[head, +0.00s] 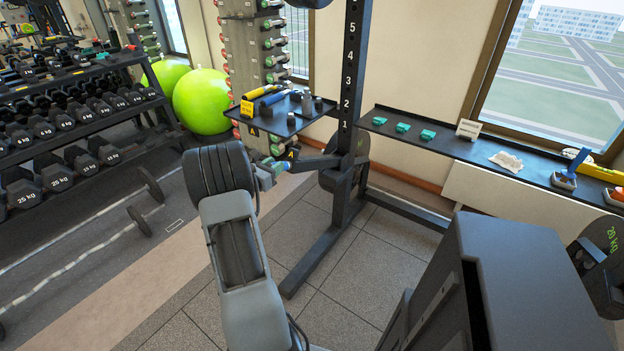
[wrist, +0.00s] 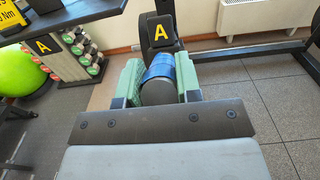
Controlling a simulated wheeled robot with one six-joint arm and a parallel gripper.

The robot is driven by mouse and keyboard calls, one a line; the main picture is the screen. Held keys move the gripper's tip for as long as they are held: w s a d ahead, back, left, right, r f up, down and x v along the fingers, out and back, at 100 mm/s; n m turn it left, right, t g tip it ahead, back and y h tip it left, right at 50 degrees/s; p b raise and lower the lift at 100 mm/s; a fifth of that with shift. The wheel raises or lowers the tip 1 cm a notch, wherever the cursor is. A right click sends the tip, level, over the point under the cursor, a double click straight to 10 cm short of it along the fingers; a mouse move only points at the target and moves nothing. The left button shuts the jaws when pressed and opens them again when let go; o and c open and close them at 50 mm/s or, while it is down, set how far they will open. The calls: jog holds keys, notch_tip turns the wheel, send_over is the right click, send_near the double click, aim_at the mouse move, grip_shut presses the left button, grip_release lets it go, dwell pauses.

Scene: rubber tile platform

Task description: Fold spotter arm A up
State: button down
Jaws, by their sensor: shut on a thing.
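Spotter arm A (head: 316,163) is a dark bar reaching from the rack upright (head: 350,75) toward my gripper; it looks roughly level. In the wrist view its dark body carries a yellow A label (wrist: 160,31), with a blue band (wrist: 160,70) and a rounded dark end nearest me. My gripper (wrist: 158,82) has its green fingers on either side of this end, shut on it. In the head view my gripper (head: 273,169) is at the arm's free end, partly hidden by my own wrist. The arm's pivot at the upright is not clear.
A small black shelf (head: 290,124) with tools and a yellow card stands just above and left of the arm. A weight plate (head: 340,185) is behind it. A long wall shelf (head: 480,150) runs right. Floor tiles in front are clear.

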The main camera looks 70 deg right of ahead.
jog(key=shift+d+r, duration=0.15)
jog(key=shift+r, duration=0.4)
jog(key=s+d+r+p, duration=0.2)
jog(key=d+r+p, duration=0.4)
jog(key=r, duration=0.5)
jog(key=shift+x, duration=0.8)
jog(key=shift+r, duration=0.15)
jog(key=s+d+r+p, duration=0.3)
jog(key=d+r+p, duration=0.3)
jog(key=d+r, duration=0.2)
jog(key=shift+x, duration=1.1)
jog(key=shift+w+r, duration=0.1)
jog(key=shift+r, duration=0.05)
